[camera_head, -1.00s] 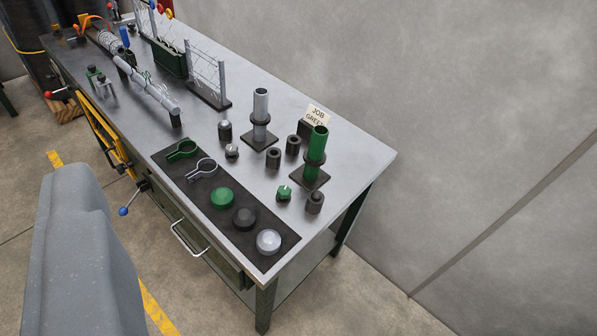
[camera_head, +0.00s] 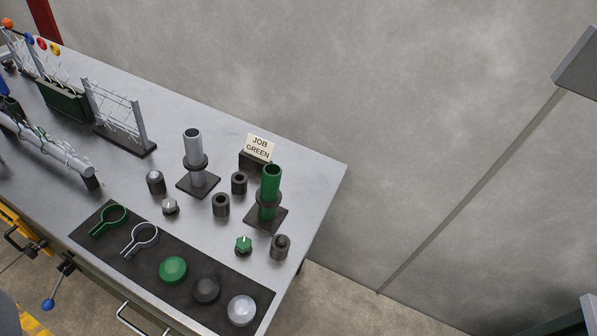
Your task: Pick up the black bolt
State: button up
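I cannot tell for sure which piece is the black bolt. A dark, short cylinder with a narrower top (camera_head: 280,246) stands upright near the right end of the workbench, beside a green-topped piece (camera_head: 243,246), and may be it. Two dark hollow cylinders, one nearer (camera_head: 221,205) and one farther (camera_head: 239,183), stand between the grey post (camera_head: 194,150) and the green post (camera_head: 270,186). A dark piece with a lighter top (camera_head: 155,182) stands left of the grey post. My gripper's fingers do not show, and nothing in view is held.
A black mat (camera_head: 82,238) along the front edge holds two ring clamps and green, black and grey domes. A "JOB GREEN" card (camera_head: 260,147) stands behind the posts. Mesh panels (camera_head: 118,115) and a tube rack fill the left. A wall (camera_head: 400,120) runs behind the bench (camera_head: 315,185).

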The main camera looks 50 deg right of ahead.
aim_at(281, 241)
jog(key=z, duration=2.6)
jog(key=i, duration=0.7)
jog(key=u, duration=2.1)
